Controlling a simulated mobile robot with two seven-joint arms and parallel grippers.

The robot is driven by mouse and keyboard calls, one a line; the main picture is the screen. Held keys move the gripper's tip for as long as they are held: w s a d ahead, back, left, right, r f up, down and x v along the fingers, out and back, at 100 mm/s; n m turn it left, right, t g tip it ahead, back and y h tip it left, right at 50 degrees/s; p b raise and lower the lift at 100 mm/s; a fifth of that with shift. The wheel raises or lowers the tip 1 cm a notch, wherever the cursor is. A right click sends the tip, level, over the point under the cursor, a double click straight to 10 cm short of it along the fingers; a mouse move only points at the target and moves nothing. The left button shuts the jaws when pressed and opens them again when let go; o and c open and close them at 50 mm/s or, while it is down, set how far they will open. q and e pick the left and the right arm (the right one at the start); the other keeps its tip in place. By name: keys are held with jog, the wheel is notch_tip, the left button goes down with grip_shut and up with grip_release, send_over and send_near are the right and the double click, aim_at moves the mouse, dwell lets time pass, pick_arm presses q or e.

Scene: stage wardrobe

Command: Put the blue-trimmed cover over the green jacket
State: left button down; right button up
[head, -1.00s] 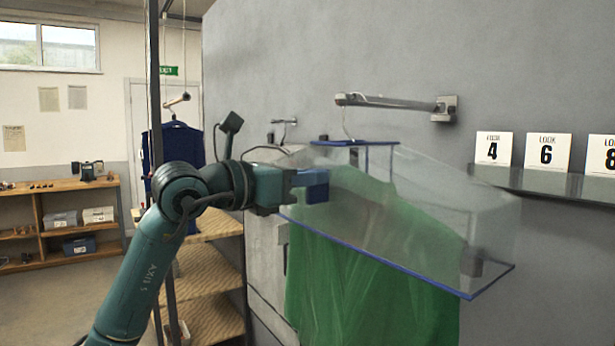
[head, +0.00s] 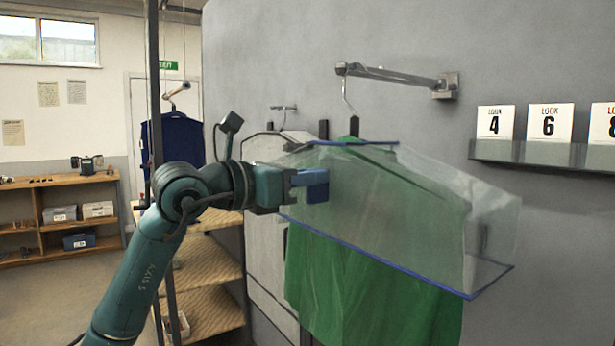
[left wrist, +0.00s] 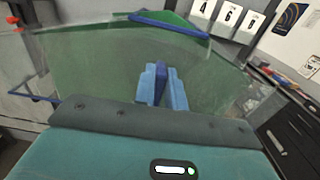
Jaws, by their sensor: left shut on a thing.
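The clear cover (head: 440,205) with blue trim lies across the upper part of the green jacket (head: 375,290), tilted down to the right. The jacket hangs from a hook on a wall arm, and its lower part shows below the cover's blue edge. Some green shows above the upper blue edge, near the hook. I cannot tell whether the cover is around the jacket or only in front. My left gripper (head: 312,186) is shut on the cover at its left side; the left wrist view shows its fingers (left wrist: 162,88) around a blue tab. My right gripper is out of view.
The metal wall arm (head: 390,75) sticks out above the jacket. A shelf (head: 560,155) with number cards is at right. A dark post (head: 155,90) and shelves (head: 215,270) stand behind my left arm. A navy garment (head: 175,140) hangs farther back.

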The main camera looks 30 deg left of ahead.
pick_arm(q)
jog(key=c, duration=1.4)
grip_release()
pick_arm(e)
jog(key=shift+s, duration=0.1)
pick_arm(q)
jog(key=shift+o, duration=0.2)
jog(key=shift+s, duration=0.1)
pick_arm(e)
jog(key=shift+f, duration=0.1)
pick_arm(q)
jog(key=b+v, duration=0.5)
jog(key=v, duration=0.8)
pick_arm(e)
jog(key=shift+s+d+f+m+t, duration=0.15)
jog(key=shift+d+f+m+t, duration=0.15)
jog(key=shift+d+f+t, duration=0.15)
